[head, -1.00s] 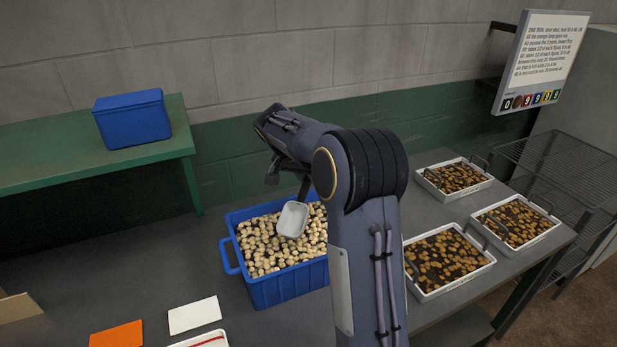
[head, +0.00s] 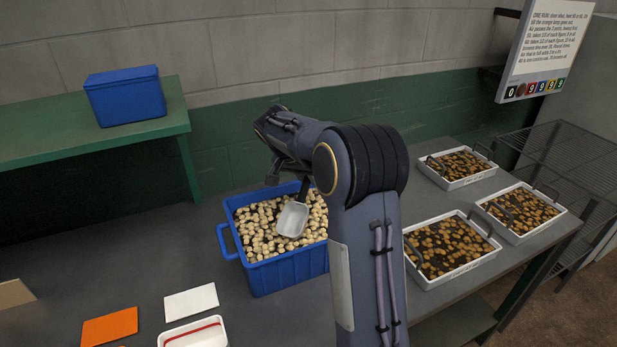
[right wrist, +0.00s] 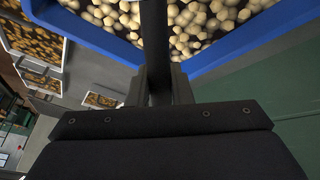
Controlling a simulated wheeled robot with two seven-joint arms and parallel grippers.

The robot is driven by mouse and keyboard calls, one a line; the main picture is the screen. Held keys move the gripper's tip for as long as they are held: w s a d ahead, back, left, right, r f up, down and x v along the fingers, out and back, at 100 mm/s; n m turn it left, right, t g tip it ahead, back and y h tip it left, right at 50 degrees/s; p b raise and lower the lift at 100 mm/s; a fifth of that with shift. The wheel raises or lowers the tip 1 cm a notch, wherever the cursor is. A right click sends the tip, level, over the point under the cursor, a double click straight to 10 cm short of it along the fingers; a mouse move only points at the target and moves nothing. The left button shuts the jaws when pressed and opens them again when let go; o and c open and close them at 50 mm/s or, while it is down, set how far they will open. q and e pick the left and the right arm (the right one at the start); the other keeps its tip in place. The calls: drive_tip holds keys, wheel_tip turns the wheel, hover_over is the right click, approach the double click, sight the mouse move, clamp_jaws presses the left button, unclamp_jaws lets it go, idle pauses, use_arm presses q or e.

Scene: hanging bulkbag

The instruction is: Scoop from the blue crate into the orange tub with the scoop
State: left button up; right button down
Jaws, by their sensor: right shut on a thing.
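The blue crate (head: 290,272) stands on the grey table, filled with pale round lumps. My right gripper (right wrist: 158,82) is shut on the dark handle of the scoop (head: 292,219), whose white bowl is over the lumps inside the crate's outline. The bowl looks empty; I cannot tell whether it touches the lumps. The right wrist view shows the handle (right wrist: 155,45) between the fingers, with the crate's rim beyond. No orange tub is clearly visible. My left gripper is not in view.
An orange flat sheet (head: 110,326), a white sheet (head: 191,302) and a white tray with a red line (head: 195,334) lie at front left. Several white trays of brown pieces (head: 452,248) stand at right. A blue box (head: 126,97) sits on the green shelf.

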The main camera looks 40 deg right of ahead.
sight(305, 198)
drive_tip(key=shift+s+a+f+b, duration=0.1)
drive_tip(key=shift+a+f+b, duration=0.1)
drive_tip(key=shift+f+b, duration=0.5)
drive_tip(key=shift+s+a+f+b, duration=0.1)
drive_tip(key=shift+a+f+b, duration=0.1)
drive_tip(key=shift+f+b, duration=0.5)
drive_tip(key=shift+s+a+f+b, duration=0.1)
drive_tip(key=shift+a+f+b, duration=0.1)
drive_tip(key=shift+f+b, duration=0.5)
drive_tip(key=shift+s+a+f, duration=0.2)
drive_tip(key=shift+a+f, duration=0.15)
drive_tip(key=shift+a, duration=0.15)
